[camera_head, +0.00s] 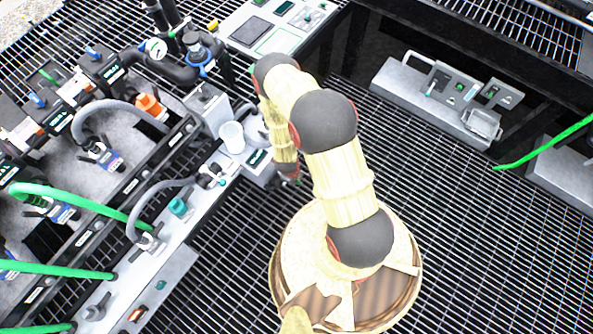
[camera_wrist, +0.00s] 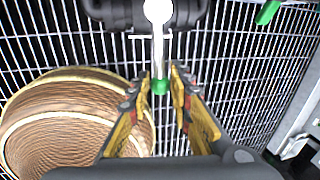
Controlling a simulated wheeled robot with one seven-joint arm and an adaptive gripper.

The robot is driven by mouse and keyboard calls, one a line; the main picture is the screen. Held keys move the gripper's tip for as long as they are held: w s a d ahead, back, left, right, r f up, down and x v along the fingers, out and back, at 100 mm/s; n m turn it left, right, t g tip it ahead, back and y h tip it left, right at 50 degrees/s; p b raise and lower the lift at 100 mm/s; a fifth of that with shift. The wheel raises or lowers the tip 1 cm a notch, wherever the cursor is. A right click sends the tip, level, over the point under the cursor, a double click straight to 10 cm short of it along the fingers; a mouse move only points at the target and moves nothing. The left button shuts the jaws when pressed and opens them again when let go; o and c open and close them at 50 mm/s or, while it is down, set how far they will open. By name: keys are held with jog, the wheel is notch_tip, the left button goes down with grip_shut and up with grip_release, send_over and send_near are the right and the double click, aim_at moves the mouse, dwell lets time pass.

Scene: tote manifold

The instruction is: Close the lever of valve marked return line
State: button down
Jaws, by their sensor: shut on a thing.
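In the wrist view, a pale metal lever (camera_wrist: 159,50) with a green tip (camera_wrist: 160,87) comes down from a dark round fitting at the top edge. My gripper (camera_wrist: 163,92) has its two yellow and black fingers on either side of the green tip and is shut on the lever. In the head view, my gripper (camera_head: 290,179) is low beside the right end of the manifold (camera_head: 232,170), partly hidden by my arm. The lever is not clear there. I cannot read which label is the return line.
Several green hoses (camera_head: 75,198) and valves with blue and orange handles fill the left. A pressure gauge (camera_head: 156,48) stands at the back. A grey box (camera_head: 437,100) with small panels lies at the right, near another green hose (camera_head: 545,149). Open grating (camera_head: 470,240) lies between.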

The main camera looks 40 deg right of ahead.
jog(key=shift+a+m, duration=0.25)
jog(key=shift+m, duration=0.15)
jog(key=shift+s, duration=0.1)
jog(key=c, duration=1.9)
grip_release()
jog(key=shift+a, duration=0.1)
jog(key=r, duration=0.4)
jog(key=a+r, duration=0.1)
jog(key=r, duration=0.3)
jog(key=a+r, duration=0.1)
jog(key=r, duration=0.2)
jog(key=shift+s+r, duration=0.35)
jog(key=shift+r, duration=0.05)
